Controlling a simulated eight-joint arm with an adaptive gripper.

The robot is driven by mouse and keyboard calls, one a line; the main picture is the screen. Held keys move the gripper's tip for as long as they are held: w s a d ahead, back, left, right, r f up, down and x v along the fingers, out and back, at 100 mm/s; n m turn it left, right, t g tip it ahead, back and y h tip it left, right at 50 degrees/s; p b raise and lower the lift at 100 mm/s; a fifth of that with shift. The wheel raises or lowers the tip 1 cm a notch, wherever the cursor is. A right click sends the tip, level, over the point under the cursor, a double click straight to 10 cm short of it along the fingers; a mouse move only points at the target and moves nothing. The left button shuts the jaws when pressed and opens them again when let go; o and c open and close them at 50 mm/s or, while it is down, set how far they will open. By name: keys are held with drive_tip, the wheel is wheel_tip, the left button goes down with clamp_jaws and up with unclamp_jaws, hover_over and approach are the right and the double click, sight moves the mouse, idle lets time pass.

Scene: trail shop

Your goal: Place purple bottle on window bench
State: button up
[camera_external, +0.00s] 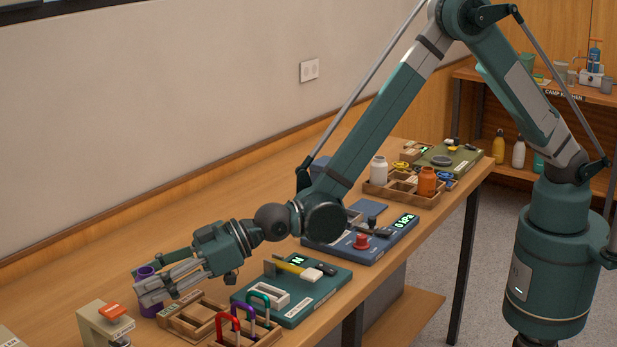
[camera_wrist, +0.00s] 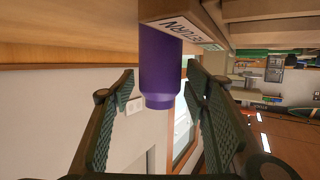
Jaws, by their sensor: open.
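The purple bottle (camera_external: 147,304) stands near the front left end of a long wooden bench (camera_external: 165,240) along the wall. My gripper (camera_external: 143,285) is level with it, low over the bench, and its fingers partly hide the bottle. In the wrist view, which is upside down, the purple bottle (camera_wrist: 160,60) shows between the two open fingers of my gripper (camera_wrist: 162,88). Gaps show on both sides, and the bottle is not clasped. No label in view tells which surface is the window bench.
A beige block with an orange top (camera_external: 105,322) stands close to the bottle. A wooden rack with coloured carabiners (camera_external: 232,325) and a green tool board (camera_external: 292,290) lie to the right. Farther along are a blue panel (camera_external: 362,240) and a bottle crate (camera_external: 402,195).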

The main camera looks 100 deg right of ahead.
drive_tip(key=shift+r, duration=0.15)
drive_tip(key=shift+s, duration=0.1)
drive_tip(key=p+v, duration=0.1)
drive_tip(key=v, duration=0.6)
drive_tip(key=shift+s+r, duration=0.1)
drive_tip(key=shift+r, duration=0.1)
idle(0.7)
